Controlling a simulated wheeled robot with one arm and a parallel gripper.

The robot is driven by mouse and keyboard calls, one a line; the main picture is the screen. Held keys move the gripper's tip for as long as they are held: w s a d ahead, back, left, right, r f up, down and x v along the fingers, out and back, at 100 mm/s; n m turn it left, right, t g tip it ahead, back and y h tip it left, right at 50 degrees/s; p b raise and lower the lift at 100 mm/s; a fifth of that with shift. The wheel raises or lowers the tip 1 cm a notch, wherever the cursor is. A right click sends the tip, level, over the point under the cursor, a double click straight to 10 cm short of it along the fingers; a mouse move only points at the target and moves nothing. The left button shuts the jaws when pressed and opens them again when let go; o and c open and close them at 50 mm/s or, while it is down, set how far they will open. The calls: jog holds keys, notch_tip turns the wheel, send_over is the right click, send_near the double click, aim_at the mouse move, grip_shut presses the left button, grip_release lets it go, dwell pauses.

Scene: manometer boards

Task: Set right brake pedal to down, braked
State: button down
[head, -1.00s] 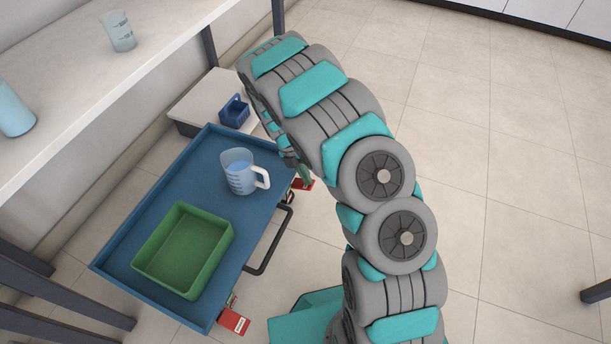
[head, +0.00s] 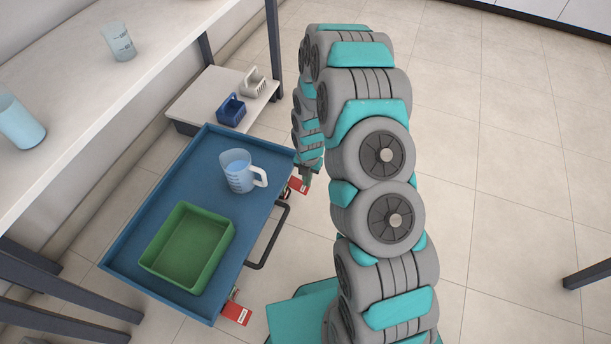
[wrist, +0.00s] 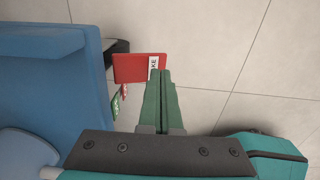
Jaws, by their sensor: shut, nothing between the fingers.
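A red brake pedal (head: 299,186) sticks out from the far right corner of the blue cart (head: 165,185), partly hidden by my arm. It also shows in the wrist view (wrist: 132,68), with a white label of which only "KE" reads. My gripper (wrist: 161,74) is shut and empty, its green fingertips overlapping the pedal's lower edge beside the label. I cannot tell whether they touch it. In the head view the gripper (head: 307,176) is mostly hidden by my arm. A second red pedal (head: 236,313) sits at the cart's near corner. The far pedal's tilt is unclear.
The cart carries a measuring jug (head: 238,172) and a green tray (head: 222,246). A black handle (head: 276,240) sits on its right side. Small green and red markers (wrist: 119,98) show beside the far pedal. Open tiled floor lies to the right.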

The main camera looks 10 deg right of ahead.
jog(key=shift+r, duration=0.15)
jog(key=shift+r, duration=0.7)
